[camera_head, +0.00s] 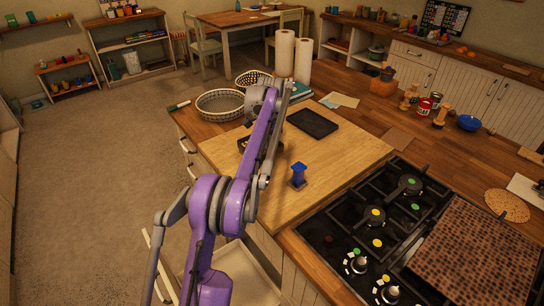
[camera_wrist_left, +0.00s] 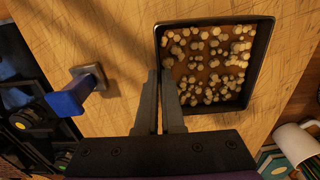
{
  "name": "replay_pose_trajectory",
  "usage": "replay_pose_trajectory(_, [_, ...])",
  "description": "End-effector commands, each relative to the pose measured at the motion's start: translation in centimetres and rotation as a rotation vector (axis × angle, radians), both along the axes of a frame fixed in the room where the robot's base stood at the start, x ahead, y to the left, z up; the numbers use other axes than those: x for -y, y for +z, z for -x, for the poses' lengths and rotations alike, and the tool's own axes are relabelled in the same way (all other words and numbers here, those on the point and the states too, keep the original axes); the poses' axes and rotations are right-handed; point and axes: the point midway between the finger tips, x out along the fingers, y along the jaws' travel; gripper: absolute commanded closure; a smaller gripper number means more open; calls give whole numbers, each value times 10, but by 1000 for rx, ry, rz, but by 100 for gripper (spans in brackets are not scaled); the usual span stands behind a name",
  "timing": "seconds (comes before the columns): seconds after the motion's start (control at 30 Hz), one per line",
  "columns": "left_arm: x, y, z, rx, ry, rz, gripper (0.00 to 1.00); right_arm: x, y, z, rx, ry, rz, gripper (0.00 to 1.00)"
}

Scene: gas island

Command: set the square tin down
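The square tin (camera_wrist_left: 215,21) has a dark rim and holds many small pale round pieces. It fills the upper right of the left wrist view, above the wooden board (camera_wrist_left: 110,25). My left gripper (camera_wrist_left: 160,75) has its fingers close together across the tin's left wall, with the wall seemingly pinched between them. My right gripper is in neither view.
A blue stamp-like object (camera_head: 299,174) stands on the board, right of my arm. Two baskets, including a near one (camera_head: 219,104), stand at the back left. The stove (camera_head: 375,215) lies to the right.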

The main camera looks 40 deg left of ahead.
Motion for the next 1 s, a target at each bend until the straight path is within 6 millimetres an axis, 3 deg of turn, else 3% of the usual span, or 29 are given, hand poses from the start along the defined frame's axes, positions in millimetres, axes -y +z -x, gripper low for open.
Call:
replay_pose_trajectory(0.27, [0,-33,0,0,0,-1,100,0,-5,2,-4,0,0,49])
replay_pose_trajectory(0.63, [0,-37,0,1,0,-1,100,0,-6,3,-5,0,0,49])
replay_pose_trajectory(0.7, [0,-37,-1,1,0,-1,83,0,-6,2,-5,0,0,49])
replay_pose_trajectory(0.8, [0,-36,0,1,0,-1,65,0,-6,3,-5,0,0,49])
replay_pose_trajectory(1.0, [0,-36,0,1,0,-1,65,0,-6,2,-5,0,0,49])
